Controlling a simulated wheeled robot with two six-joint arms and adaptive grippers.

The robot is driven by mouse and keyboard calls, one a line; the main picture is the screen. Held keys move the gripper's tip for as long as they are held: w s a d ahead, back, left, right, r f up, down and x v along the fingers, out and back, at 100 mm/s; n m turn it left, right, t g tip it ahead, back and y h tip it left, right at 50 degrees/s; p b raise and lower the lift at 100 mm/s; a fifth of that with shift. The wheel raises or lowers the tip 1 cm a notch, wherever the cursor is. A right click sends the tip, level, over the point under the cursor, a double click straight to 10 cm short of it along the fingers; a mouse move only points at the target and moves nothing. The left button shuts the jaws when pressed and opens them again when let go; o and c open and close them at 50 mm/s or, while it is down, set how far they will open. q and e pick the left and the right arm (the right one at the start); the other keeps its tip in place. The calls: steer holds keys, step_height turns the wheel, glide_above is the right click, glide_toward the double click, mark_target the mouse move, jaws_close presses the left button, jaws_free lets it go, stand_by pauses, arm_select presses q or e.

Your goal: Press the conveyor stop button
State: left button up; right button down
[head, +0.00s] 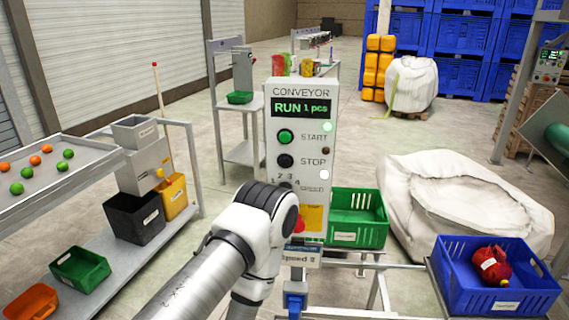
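The conveyor control panel (300,107) stands upright in the middle of the head view. Its display reads RUN 1 pcs. The black button (285,161) labelled STOP sits below the green button (285,137) labelled START. Both are in plain sight with nothing touching them. A speed control lies lower down, partly covered by my arm. A red button (300,224) on a yellow plate also shows beside my arm. My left arm comes in from the lower left and its joint covers the panel's lower left. Neither of my grippers can be seen.
A green crate (383,226) stands behind the panel at right. A blue crate (435,262) with a red net bag (491,264) is at lower right. A large white sack (455,195) lies behind. A bench with bins and a tray (60,160) of balls is at left.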

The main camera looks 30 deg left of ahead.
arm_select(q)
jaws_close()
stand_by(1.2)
